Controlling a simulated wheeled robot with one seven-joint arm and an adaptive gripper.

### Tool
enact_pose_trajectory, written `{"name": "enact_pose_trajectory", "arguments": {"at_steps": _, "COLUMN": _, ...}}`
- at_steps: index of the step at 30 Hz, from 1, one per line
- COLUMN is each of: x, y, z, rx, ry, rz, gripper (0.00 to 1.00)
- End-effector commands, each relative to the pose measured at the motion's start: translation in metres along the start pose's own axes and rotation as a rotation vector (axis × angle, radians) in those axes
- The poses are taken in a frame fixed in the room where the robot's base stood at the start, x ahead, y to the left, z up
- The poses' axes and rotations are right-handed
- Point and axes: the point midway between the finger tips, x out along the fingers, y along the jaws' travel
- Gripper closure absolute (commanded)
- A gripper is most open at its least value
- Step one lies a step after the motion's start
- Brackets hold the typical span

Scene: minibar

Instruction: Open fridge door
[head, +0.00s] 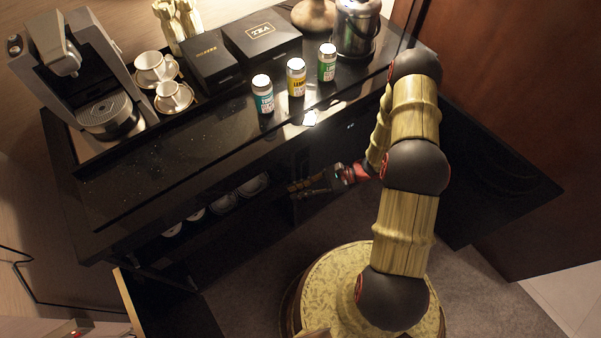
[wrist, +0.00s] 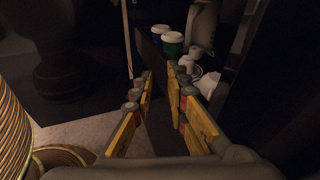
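The black minibar cabinet (head: 150,200) runs across the head view, with a dark front below its glossy top. A black panel (head: 500,170) stands out at its right end, behind my arm; it may be the fridge door, but I cannot tell for sure. No handle is clear in either view. My gripper (head: 310,187) is low in front of the cabinet, small and dark in the head view. In the wrist view my gripper (wrist: 160,82) is open, its yellow fingers apart with nothing between them. Whether a fingertip touches the dark surfaces beyond is unclear.
On the counter are a coffee machine (head: 85,75), cups (head: 155,68), boxes (head: 262,35), three cans (head: 297,77) and a metal ice bucket (head: 356,28). Cups show on a lower shelf (head: 222,203). A brown wall panel (head: 530,90) is at right. Carpet (head: 490,290) is clear at lower right.

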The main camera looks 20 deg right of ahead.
Motion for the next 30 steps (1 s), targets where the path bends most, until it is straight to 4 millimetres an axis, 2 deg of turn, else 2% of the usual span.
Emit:
{"name": "enact_pose_trajectory", "arguments": {"at_steps": 1, "x": 0.006, "y": 0.004, "z": -0.021, "rx": 0.055, "ry": -0.031, "rz": -0.051, "gripper": 0.85}}
{"name": "enact_pose_trajectory", "arguments": {"at_steps": 5, "x": 0.017, "y": 0.007, "z": -0.068, "rx": 0.168, "ry": -0.090, "rz": -0.189, "gripper": 0.85}}
{"name": "enact_pose_trajectory", "arguments": {"at_steps": 11, "x": 0.034, "y": 0.024, "z": -0.137, "rx": 0.327, "ry": -0.154, "rz": -0.392, "gripper": 0.85}}
{"name": "enact_pose_trajectory", "arguments": {"at_steps": 13, "x": 0.030, "y": 0.013, "z": -0.162, "rx": 0.348, "ry": -0.167, "rz": -0.510, "gripper": 0.85}}
{"name": "enact_pose_trajectory", "arguments": {"at_steps": 15, "x": 0.017, "y": -0.010, "z": -0.178, "rx": 0.334, "ry": -0.169, "rz": -0.630, "gripper": 0.85}}
{"name": "enact_pose_trajectory", "arguments": {"at_steps": 18, "x": -0.003, "y": -0.035, "z": -0.194, "rx": 0.302, "ry": -0.169, "rz": -0.771, "gripper": 0.85}}
{"name": "enact_pose_trajectory", "arguments": {"at_steps": 21, "x": -0.027, "y": -0.059, "z": -0.197, "rx": 0.246, "ry": -0.168, "rz": -0.883, "gripper": 0.85}}
{"name": "enact_pose_trajectory", "arguments": {"at_steps": 24, "x": -0.044, "y": -0.074, "z": -0.197, "rx": 0.202, "ry": -0.167, "rz": -0.956, "gripper": 0.85}}
{"name": "enact_pose_trajectory", "arguments": {"at_steps": 27, "x": -0.049, "y": -0.082, "z": -0.196, "rx": 0.182, "ry": -0.166, "rz": -0.985, "gripper": 0.85}}
{"name": "enact_pose_trajectory", "arguments": {"at_steps": 30, "x": -0.045, "y": -0.090, "z": -0.196, "rx": 0.179, "ry": -0.165, "rz": -0.987, "gripper": 0.85}}
